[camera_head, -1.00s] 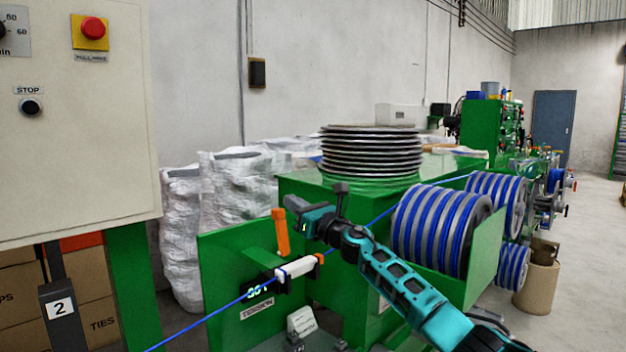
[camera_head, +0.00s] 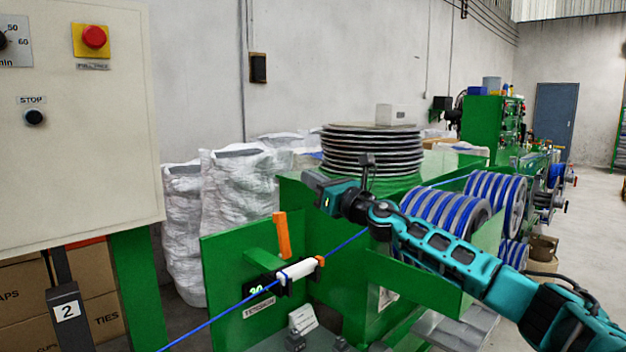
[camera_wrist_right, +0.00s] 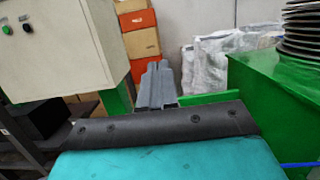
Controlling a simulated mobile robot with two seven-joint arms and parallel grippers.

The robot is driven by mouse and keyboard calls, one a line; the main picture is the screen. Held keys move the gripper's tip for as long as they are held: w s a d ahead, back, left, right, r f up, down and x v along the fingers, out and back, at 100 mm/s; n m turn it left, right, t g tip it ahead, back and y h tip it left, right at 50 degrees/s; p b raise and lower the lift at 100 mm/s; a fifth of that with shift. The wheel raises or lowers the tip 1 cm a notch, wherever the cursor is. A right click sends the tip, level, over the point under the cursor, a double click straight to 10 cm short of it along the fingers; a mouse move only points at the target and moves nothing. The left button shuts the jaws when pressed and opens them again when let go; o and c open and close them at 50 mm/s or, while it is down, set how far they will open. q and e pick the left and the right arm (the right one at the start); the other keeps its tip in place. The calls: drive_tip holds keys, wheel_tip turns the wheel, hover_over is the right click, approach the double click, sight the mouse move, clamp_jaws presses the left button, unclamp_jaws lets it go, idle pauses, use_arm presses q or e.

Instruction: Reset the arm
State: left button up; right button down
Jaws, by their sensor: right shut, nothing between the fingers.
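My right arm comes in from the lower right in the head view. My right gripper (camera_head: 308,181) is shut and empty, held in the air in front of the green machine, above and right of the orange lever (camera_head: 282,236). In the right wrist view its grey fingers (camera_wrist_right: 157,86) lie together and point away toward the boxes. The blue cable (camera_head: 230,312) runs from the lower left through the white roller (camera_head: 299,270) of the tension unit and up behind my arm. My left gripper is not in view.
A pale control panel (camera_head: 85,150) with a red button (camera_head: 94,37) stands at the left.

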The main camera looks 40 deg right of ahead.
drive_tip(key=s+a+f+m+g, duration=0.25)
drive_tip(key=a+f+m, duration=0.5)
drive_tip(key=f, duration=0.55)
drive_tip(key=s+a+f+m+g, duration=0.1)
drive_tip(key=s+a+f+m, duration=0.2)
drive_tip(key=a+f+m, duration=0.7)
drive_tip(key=s+a+f+m+g, duration=0.3)
drive_tip(key=s+a+f+m, duration=0.3)
drive_tip(key=s+f, duration=0.5)
drive_tip(key=s+a+f+m+g, duration=0.3)
drive_tip(key=s+a+f+m, duration=0.3)
drive_tip(key=s+f+m, duration=0.5)
drive_tip(key=s+f, duration=0.1)
drive_tip(key=s, duration=0.2)
drive_tip(key=shift+w, duration=0.1)
